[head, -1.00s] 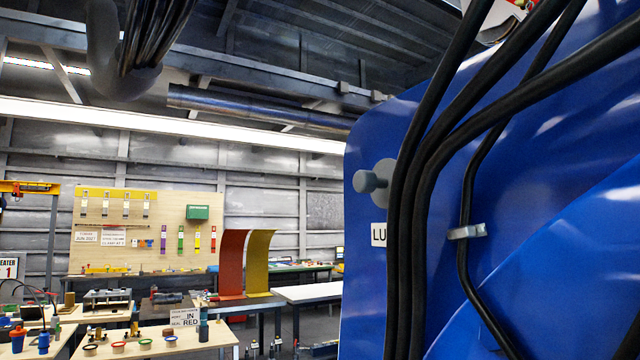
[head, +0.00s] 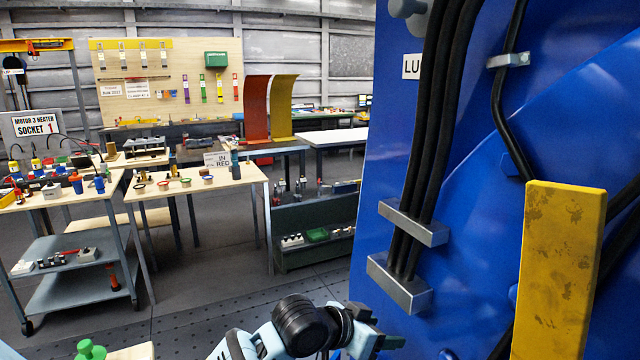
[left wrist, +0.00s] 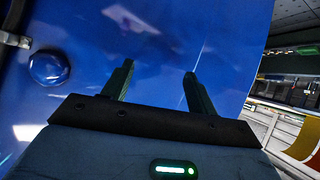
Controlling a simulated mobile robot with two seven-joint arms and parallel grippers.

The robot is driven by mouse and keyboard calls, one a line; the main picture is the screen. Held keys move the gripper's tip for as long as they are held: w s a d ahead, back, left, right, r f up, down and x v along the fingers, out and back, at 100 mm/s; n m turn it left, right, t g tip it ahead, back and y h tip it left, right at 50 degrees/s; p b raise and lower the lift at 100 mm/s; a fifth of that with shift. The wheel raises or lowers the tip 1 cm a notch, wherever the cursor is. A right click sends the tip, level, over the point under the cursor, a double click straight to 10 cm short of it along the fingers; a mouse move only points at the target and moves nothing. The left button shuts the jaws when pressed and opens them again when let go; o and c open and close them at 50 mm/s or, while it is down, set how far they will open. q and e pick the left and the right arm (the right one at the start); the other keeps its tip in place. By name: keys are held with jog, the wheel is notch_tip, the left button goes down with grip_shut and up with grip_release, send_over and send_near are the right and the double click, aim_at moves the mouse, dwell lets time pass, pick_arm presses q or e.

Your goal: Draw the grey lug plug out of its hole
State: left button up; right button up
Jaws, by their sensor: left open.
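The grey lug plug (head: 405,8) sits on the blue motor housing (head: 400,160) at the top edge of the head view, partly cut off. A white label reading "LU", part hidden by black cables, is below it. My left gripper (head: 376,328) is low in the head view, well below the plug and near the housing's lower left edge. In the left wrist view its two fingers (left wrist: 158,80) stand apart with nothing between them, facing the blue surface. The plug does not show in the left wrist view. My right gripper is out of view.
Black cables (head: 432,130) run down the housing beside the plug, through grey clamps (head: 400,285). A yellow upright bar (head: 558,270) stands at the right. A round blue knob (left wrist: 48,67) sticks out of the blue surface. Worktables and a cart are at the left, with open floor before them.

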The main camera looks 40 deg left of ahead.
aim_at(394, 3)
pick_arm(q)
jog(key=w+a+r+m+t+h, duration=0.1)
jog(key=a+r, duration=0.1)
jog(key=r, duration=1.4)
jog(key=w+a+r+m+t, duration=0.1)
jog(key=r, duration=1.5)
jog(key=s+a+r+t+h, duration=0.15)
jog(key=s+r, duration=0.35)
jog(key=r, duration=0.6)
jog(key=s+a+r+t+h, duration=0.1)
jog(key=s+a+r+t, duration=0.3)
jog(key=r, duration=0.8)
jog(key=shift+w+d+g, duration=0.4)
jog(key=shift+w+d, duration=0.8)
jog(key=shift+w, duration=0.5)
jog(key=shift+w+d+g, duration=0.45)
jog(key=shift+w+d, duration=0.7)
jog(key=shift+w, duration=0.5)
jog(key=shift+w+d+g, duration=0.4)
jog(key=shift+w+d, duration=0.8)
jog(key=shift+w, duration=0.5)
jog(key=c, duration=1.2)
jog(key=shift+s+a+m, duration=0.1)
jog(key=shift+m, duration=0.2)
jog(key=v, duration=0.9)
jog(key=shift+s+a, duration=0.25)
jog(key=shift+a, duration=0.05)
